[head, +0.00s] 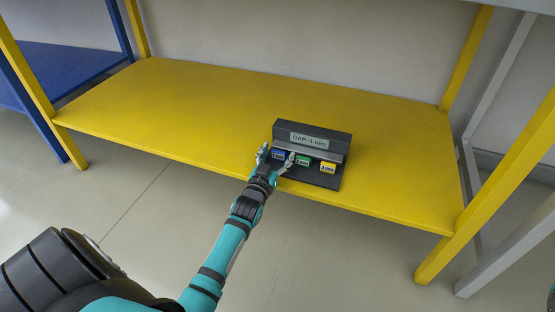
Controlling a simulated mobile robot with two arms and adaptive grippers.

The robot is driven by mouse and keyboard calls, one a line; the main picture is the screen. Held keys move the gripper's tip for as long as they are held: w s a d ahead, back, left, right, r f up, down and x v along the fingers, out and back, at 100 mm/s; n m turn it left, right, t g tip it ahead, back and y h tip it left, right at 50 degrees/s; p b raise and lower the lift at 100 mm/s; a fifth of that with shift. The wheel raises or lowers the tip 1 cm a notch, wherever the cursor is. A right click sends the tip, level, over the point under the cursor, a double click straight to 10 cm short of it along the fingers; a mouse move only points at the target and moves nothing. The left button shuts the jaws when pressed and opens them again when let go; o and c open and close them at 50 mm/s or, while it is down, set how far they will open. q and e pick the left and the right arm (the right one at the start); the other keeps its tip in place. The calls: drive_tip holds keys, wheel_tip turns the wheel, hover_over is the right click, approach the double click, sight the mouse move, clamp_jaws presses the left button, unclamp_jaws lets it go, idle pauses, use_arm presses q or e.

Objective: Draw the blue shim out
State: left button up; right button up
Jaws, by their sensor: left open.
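A dark grey block stand (312,131) sits on the yellow table, with a label that seems to read "GAP 1 mm". Three coloured shims show in a row under its grey bar. The blue shim (279,155) is at the left, the green shim (303,160) in the middle and the yellow shim (327,167) at the right. My left gripper (275,158) is open at the front left of the stand, its fingers on either side of the blue shim. Whether a finger touches the shim cannot be told. My right gripper is not in view.
The yellow table (190,110) is bare to the left and right of the stand. Yellow legs (500,186) stand at its corners. A blue table (50,70) is at the far left, and a wall is behind.

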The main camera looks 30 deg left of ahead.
use_arm(q)
drive_tip(key=shift+w, duration=0.2)
clamp_jaws()
idle(0.4)
